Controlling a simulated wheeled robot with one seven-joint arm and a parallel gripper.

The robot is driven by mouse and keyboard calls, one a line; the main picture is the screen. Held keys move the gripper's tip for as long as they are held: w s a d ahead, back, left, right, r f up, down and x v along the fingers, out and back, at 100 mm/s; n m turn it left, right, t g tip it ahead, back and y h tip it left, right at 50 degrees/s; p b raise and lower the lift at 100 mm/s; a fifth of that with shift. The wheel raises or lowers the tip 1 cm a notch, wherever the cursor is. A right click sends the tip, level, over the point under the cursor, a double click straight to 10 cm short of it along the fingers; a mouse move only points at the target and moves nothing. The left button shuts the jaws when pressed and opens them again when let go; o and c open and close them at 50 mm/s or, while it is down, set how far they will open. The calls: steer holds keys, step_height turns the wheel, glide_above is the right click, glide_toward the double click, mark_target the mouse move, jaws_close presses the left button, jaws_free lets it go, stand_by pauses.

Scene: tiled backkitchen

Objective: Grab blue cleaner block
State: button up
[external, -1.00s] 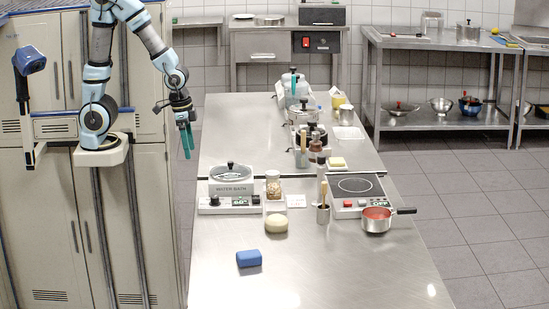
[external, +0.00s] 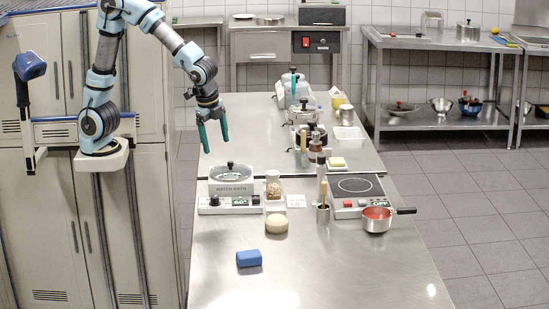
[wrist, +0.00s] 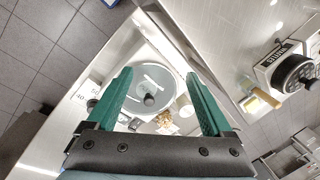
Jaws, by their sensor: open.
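The blue cleaner block (external: 249,258) lies on the near part of the steel table, left of its middle. It does not show in the wrist view. My gripper (external: 214,146) is open and empty, with its green fingers pointing down. It hangs in the air above the table's left side, behind and well above the block. In the wrist view the open fingers (wrist: 162,102) frame the round lid of the water bath (wrist: 150,88) below.
The water bath (external: 229,202), a jar (external: 273,187) and a round beige lump (external: 277,223) stand behind the block. A utensil pot (external: 323,213), a hot plate (external: 356,187) and a red-filled saucepan (external: 376,220) are to the right. The table around the block is clear.

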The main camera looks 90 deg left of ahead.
steer(key=w+d+f+m+t+y+b, duration=0.15)
steer(key=w+d+m, duration=0.25)
steer(key=d+m, duration=0.55)
steer(key=w+d+m+t+y+b, duration=0.1)
steer(key=w+d+m+t+b, duration=0.2)
steer(key=d, duration=1.2)
steer(key=s+d+m+t, duration=0.2)
steer(key=s+d+m, duration=0.15)
steer(key=d, duration=0.45)
steer(key=s+d+m+t+h+b, duration=0.1)
steer(key=s+d+m+t, duration=0.25)
steer(key=d, duration=0.55)
steer(key=s+d+m+t, duration=0.2)
steer(key=d+m, duration=0.3)
steer(key=d, duration=0.3)
glide_toward(240, 254)
steer(key=shift+w+a+n, duration=0.25)
steer(key=shift+w+n, duration=0.1)
steer(key=shift+w, duration=0.1)
steer(key=shift+g, duration=0.3)
steer(key=p+x, duration=0.1)
steer(key=x, duration=0.4)
steer(key=shift+w+f, duration=0.1)
steer(key=shift+w, duration=0.05)
steer(key=shift+p+x, duration=1.3)
steer(key=shift+x, duration=1.45)
steer(key=shift+w+d, duration=0.1)
steer(key=shift+d, duration=0.1)
jaws_close()
